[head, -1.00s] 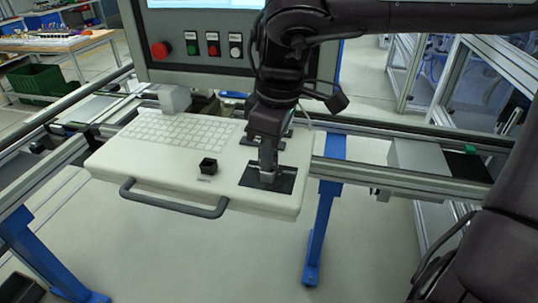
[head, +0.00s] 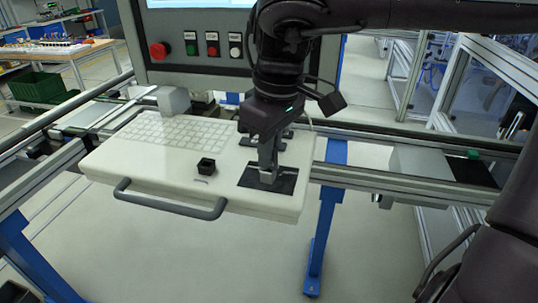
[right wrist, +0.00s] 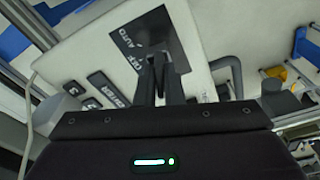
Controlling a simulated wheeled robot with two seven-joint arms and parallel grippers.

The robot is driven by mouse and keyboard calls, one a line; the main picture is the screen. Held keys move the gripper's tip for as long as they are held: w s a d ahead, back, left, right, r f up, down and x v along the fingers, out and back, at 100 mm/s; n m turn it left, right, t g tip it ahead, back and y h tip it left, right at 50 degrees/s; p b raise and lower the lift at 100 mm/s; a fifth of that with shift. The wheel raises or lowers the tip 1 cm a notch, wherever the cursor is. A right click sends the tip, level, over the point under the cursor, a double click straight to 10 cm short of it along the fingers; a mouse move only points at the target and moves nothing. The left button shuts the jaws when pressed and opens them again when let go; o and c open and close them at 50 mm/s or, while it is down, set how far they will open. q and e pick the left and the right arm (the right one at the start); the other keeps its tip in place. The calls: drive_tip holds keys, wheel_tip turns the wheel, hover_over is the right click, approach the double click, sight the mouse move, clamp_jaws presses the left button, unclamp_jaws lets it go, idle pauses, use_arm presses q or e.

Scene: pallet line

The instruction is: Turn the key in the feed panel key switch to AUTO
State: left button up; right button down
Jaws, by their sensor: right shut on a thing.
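The feed panel key switch has a dark square plate (head: 252,182) at the right front of a white console (head: 165,172). The plate also shows in the right wrist view (right wrist: 135,27), with white OFF and AUTO lettering near one edge. My right gripper (head: 268,178) points down over the middle of the plate, its body twisted. In the right wrist view its fingers (right wrist: 162,62) are shut on the key at the plate. The key is mostly hidden between the fingers, so its angle is hard to read. My left gripper is in neither view.
A grey handle (head: 170,203) runs along the console's front. Behind are a keyboard (head: 180,132) and an upright panel with a red button (head: 159,50). A rail (head: 400,178) lies to the right.

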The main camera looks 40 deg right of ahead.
drive_tip(key=shift+f+m+b, duration=0.15)
drive_tip(key=shift+m+b, duration=1.7)
drive_tip(key=shift+m, duration=0.15)
drive_tip(key=c, duration=2)
unclamp_jaws()
drive_tip(key=shift+o, duration=1.2)
drive_tip(key=o, duration=0.8)
drive_tip(key=shift+c, duration=0.2)
drive_tip(key=shift+r, duration=0.3)
drive_tip(key=shift+r+p, duration=2.6)
drive_tip(key=shift+r, duration=0.75)
